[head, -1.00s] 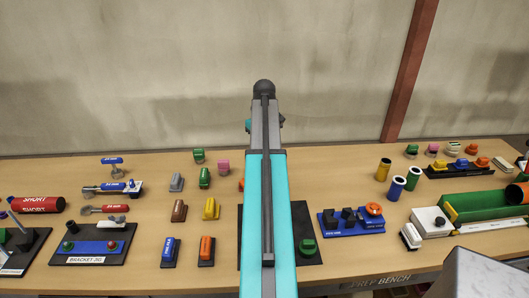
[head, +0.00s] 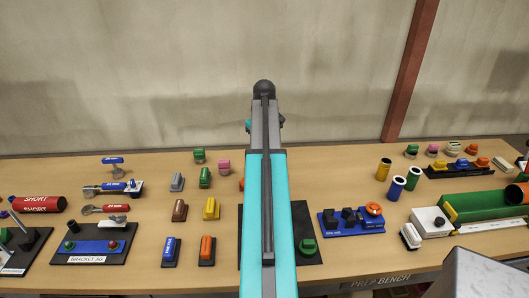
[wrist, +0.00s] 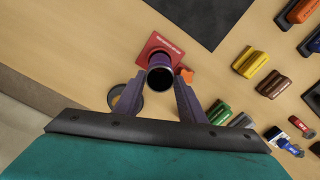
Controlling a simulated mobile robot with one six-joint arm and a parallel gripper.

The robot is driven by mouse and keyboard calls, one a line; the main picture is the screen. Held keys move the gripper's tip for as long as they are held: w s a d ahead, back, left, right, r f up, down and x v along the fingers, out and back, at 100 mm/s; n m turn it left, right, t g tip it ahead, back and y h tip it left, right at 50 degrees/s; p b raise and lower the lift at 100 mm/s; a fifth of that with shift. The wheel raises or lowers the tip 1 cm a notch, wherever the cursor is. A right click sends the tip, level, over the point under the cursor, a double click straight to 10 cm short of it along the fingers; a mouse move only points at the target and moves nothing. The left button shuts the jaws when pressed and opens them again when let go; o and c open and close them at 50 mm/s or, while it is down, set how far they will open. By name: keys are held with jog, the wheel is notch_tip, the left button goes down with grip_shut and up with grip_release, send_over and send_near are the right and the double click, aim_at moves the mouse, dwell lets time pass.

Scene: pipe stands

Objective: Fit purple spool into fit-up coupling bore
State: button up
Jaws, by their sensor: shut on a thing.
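In the wrist view my gripper (wrist: 160,82) is shut on the purple spool (wrist: 160,60), a dark purple tube seen nearly end-on with its open end toward the camera. A red base (wrist: 153,42) with a white label shows behind the spool, and the spool overlaps it. This looks like the fit-up coupling's base, but its bore is hidden. I cannot tell whether the spool is in the bore or above it. In the head view my arm hides the gripper, the spool and the coupling.
An orange part (wrist: 187,75) shows close beside the right finger. A dark round thing (wrist: 117,96) lies by the left finger. Green (wrist: 218,112), yellow (wrist: 250,60) and brown (wrist: 273,84) blocks stand to the right. A black mat (wrist: 200,15) lies at the top. Bare bench lies left.

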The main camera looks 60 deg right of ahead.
jog(key=shift+f+b, duration=0.65)
jog(key=shift+f, duration=1.6)
dwell(1.5)
jog(key=o, duration=1.4)
jog(key=shift+c, duration=0.2)
jog(key=shift+r+p, duration=1.65)
jog(key=shift+r, duration=0.9)
notch_tip(320, 180, up, 14)
jog(key=b, duration=0.4)
jog(key=shift+f, duration=0.15)
